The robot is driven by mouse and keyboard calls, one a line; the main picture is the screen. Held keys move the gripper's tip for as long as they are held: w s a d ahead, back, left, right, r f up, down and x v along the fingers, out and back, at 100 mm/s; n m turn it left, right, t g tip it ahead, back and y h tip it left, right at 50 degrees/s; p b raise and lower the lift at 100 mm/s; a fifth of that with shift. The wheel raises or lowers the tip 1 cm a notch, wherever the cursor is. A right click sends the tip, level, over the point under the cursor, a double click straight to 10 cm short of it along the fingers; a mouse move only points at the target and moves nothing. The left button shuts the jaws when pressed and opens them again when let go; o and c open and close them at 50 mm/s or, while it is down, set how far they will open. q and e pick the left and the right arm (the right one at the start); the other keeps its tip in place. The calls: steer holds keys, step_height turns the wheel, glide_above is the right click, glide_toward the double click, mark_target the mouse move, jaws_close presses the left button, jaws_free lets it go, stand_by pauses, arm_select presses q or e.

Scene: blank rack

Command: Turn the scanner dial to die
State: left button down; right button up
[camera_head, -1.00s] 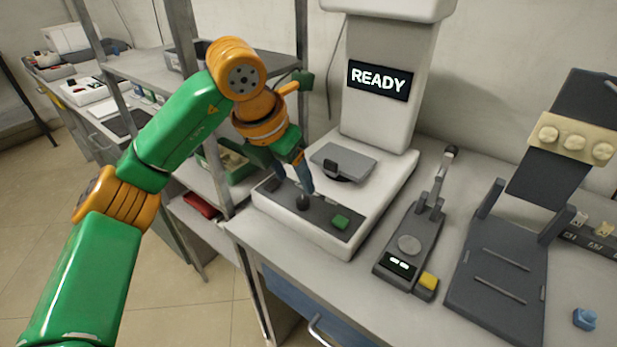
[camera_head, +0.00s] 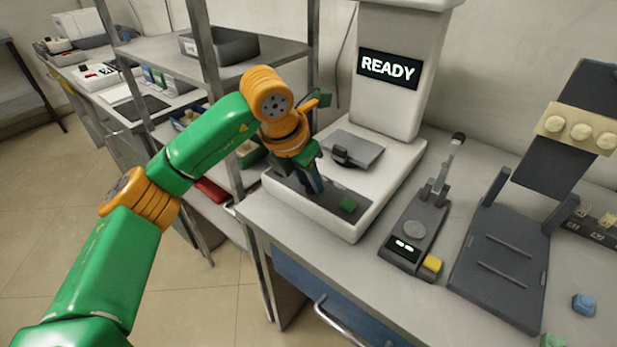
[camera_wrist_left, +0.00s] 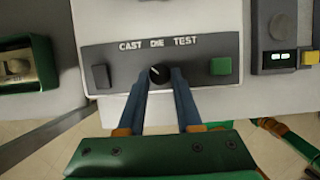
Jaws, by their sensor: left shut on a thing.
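The scanner (camera_head: 385,80) is a white machine with a READY screen. Its dark front panel (camera_wrist_left: 212,53) carries the words CAST, DIE and TEST in the left wrist view. The small black dial (camera_wrist_left: 158,74) is below these words, and its white mark seems to point up and left, between CAST and DIE. My left gripper (camera_wrist_left: 164,76) has its two blue fingers on either side of the dial, shut on it. In the head view the left gripper (camera_head: 316,188) comes down onto the panel and hides the dial. My right gripper is not in view.
A green button (camera_head: 348,205) is right of the dial, and a dark block (camera_wrist_left: 101,76) is left of it. A grey device with a lever (camera_head: 416,235) and a dark stand (camera_head: 500,260) stand to the right. A metal shelf post (camera_head: 212,90) is close behind my left arm.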

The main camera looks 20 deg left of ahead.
arm_select(q)
steer(key=m+p, duration=0.1)
steer(key=m+h+p, duration=0.1)
steer(key=m, duration=0.1)
steer(key=m+g, duration=0.1)
steer(key=shift+w+a+r+m+h+p, duration=0.15)
steer(key=shift+r+m+h+p, duration=0.15)
steer(key=shift+p, duration=0.1)
steer(key=m+p, duration=0.2)
steer(key=shift+w+f+m+g+h, duration=0.1)
steer(key=shift+m+g+h, duration=0.2)
steer(key=shift+m+g, duration=0.1)
steer(key=shift+f+m+g+p, duration=0.1)
steer(key=shift+m+g+p, duration=0.25)
steer(key=shift+m, duration=0.25)
steer(key=shift+a, duration=0.1)
steer(key=c, duration=0.6)
jaws_free()
steer(key=shift+w+f, duration=0.1)
